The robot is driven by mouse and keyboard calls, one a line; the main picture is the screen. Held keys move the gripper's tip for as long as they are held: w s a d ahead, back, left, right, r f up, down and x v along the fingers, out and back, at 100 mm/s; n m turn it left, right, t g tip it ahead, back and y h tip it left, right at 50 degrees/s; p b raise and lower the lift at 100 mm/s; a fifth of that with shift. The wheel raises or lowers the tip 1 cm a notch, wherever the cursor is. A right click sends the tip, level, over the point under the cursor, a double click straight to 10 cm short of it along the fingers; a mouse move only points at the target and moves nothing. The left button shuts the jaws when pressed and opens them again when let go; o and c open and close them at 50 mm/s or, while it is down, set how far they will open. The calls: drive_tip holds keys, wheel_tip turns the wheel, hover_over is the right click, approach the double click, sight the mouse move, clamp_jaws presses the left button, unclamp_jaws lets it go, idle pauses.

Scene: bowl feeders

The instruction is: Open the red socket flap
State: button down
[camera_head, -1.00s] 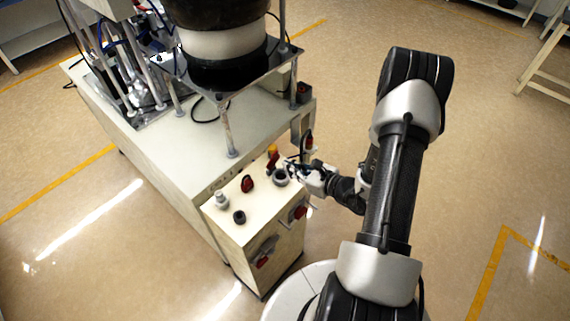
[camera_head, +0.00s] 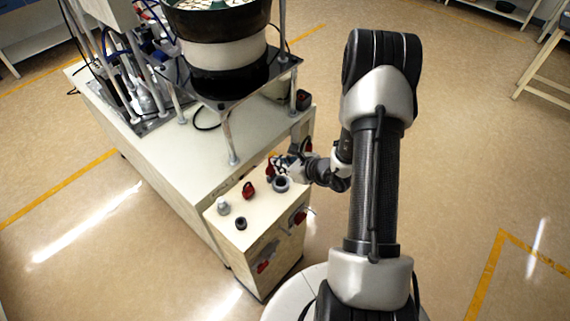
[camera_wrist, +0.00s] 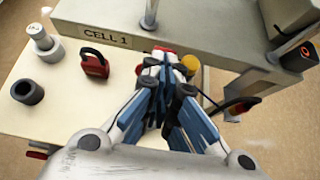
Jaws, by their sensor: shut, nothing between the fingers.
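My gripper (camera_head: 279,164) is shut and empty, with its fingertips over the far right part of the control box top. In the wrist view its fingertips (camera_wrist: 165,62) cover most of a red part (camera_wrist: 162,50) beside a yellow knob (camera_wrist: 190,65). I cannot tell whether they touch it, or whether this part is the socket flap. Red fittings also show on the box's side, one at the upper right (camera_head: 299,216) and one lower down (camera_head: 263,266). I cannot make out a flap on them.
A red padlock (camera_wrist: 95,63), a dark ring (camera_wrist: 27,91) and a grey knob (camera_wrist: 45,43) stand on the box top. A grey collar (camera_head: 281,184) is close to my gripper. The bowl feeder (camera_head: 222,50) and its posts rise behind.

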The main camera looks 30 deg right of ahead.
drive_tip(key=shift+w+a+r+g+h, duration=0.2)
drive_tip(key=shift+w+g, duration=0.2)
drive_tip(key=shift+w, duration=0.2)
drive_tip(key=shift+w+a+r+g+h, duration=0.1)
drive_tip(key=shift+w+a+g, duration=0.1)
drive_tip(key=shift+w+g, duration=0.3)
drive_tip(key=shift+w+r, duration=0.1)
drive_tip(key=shift+r, duration=0.05)
